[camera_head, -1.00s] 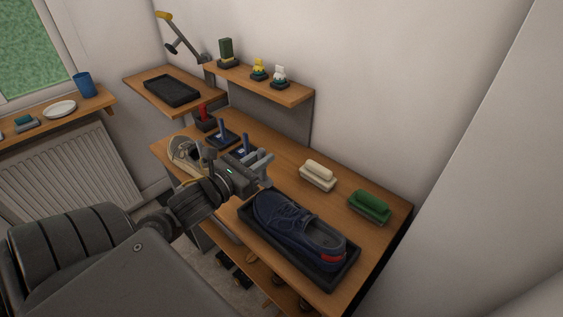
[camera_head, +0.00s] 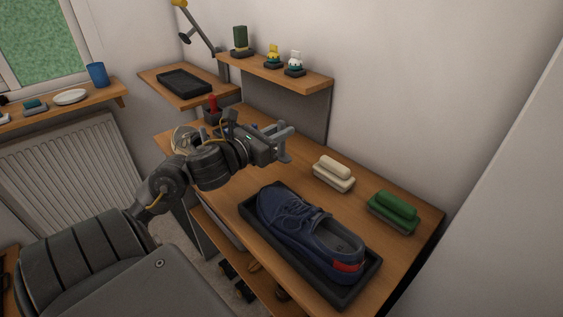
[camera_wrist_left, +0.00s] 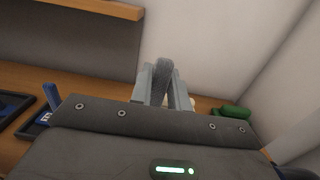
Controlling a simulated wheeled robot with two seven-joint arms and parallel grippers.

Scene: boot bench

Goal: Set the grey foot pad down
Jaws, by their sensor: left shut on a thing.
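The grey foot pad (camera_wrist_left: 161,76) shows in the left wrist view as a dark grey piece between the two lighter fingers. My left gripper (camera_head: 284,143) is shut on it and holds it above the bench (camera_head: 213,160), toward the wall. In the head view the pad cannot be told apart from the grey fingers. A dark blue shoe (camera_head: 308,232) lies in a black tray (camera_head: 254,222) on the bench, nearer than the gripper. My right gripper is not in view.
A cream brush (camera_head: 334,174) and a green brush (camera_head: 394,211) stand along the wall side. A shelf (camera_head: 290,82) with small figures hangs behind the gripper. A red-handled item (camera_head: 213,105) stands at the far end. Bare wood lies between shoe and cream brush.

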